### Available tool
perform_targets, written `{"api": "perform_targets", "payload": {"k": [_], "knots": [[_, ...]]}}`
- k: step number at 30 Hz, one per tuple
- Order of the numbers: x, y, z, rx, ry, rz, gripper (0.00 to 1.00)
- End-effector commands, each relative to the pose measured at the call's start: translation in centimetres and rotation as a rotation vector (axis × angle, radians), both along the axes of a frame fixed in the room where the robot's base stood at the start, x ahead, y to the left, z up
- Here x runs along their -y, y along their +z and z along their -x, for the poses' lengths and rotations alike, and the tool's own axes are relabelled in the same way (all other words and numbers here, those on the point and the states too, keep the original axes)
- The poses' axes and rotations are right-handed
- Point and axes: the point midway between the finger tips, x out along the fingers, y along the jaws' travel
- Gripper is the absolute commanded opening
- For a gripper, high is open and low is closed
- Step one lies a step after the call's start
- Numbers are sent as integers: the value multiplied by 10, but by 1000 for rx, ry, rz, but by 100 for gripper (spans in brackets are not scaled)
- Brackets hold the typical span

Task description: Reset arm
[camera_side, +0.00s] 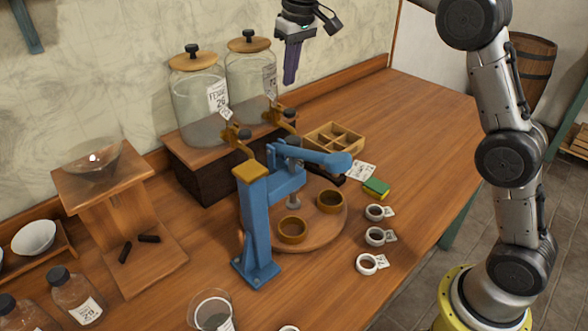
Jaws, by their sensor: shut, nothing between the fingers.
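My gripper (291,68) hangs high in the air at the top middle, above the back of the bench. It is shut and empty, with its fingers pointing down. It is apart from everything; in the picture it appears just right of the two glass jars. My arm comes down the right side of the view to its base at the bottom right.
Two lidded glass jars (190,95) stand on a dark wooden box (200,178). The bench's right part (425,130) is clear.

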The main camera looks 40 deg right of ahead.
Motion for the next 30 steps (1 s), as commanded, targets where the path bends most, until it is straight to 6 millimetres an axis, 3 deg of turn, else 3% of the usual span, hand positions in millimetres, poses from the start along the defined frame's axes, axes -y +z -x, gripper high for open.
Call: {"api": "perform_targets", "payload": {"k": [12, 14, 17, 20, 24, 30], "knots": [[0, 1, 0, 2, 0, 0, 0], [0, 8, 2, 16, -1, 0, 0], [1, 35, 12, 66, -2, 0, 0], [2, 65, 40, 107, -3, -2, 0], [3, 92, 94, 154, -5, -2, 0], [5, 99, 173, 212, -6, -2, 0]]}}
